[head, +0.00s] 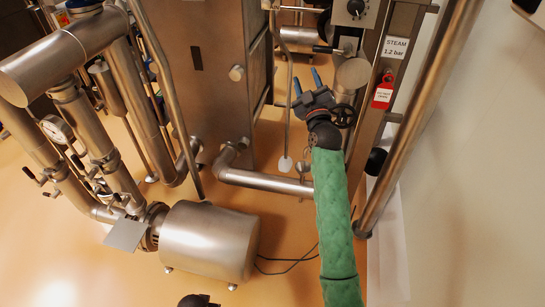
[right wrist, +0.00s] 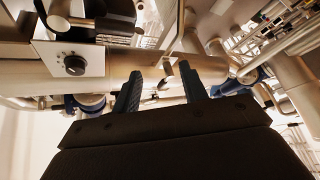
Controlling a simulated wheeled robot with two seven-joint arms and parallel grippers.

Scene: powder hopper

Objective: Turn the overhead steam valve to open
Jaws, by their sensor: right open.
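My right gripper (head: 307,80) is at the end of the green-sleeved arm, between the metal cabinet and the steam post. Its two blue fingers are apart, with nothing seen held. In the right wrist view the open fingers (right wrist: 162,84) point up toward a horizontal metal pipe (right wrist: 115,68). A black handwheel (head: 343,115) shows just right of the gripper, partly hidden; I cannot tell whether it is the steam valve. A white "STEAM 1.2 bar" sign (head: 396,47) is on the post, with a red tag (head: 383,92) below.
A knob panel (head: 356,8) is above the gripper and also shows in the right wrist view (right wrist: 75,65). The tall metal cabinet (head: 215,70) stands left. Pipes with a gauge (head: 56,129) and a motor (head: 209,240) fill the left side. Some orange floor (head: 290,225) is clear.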

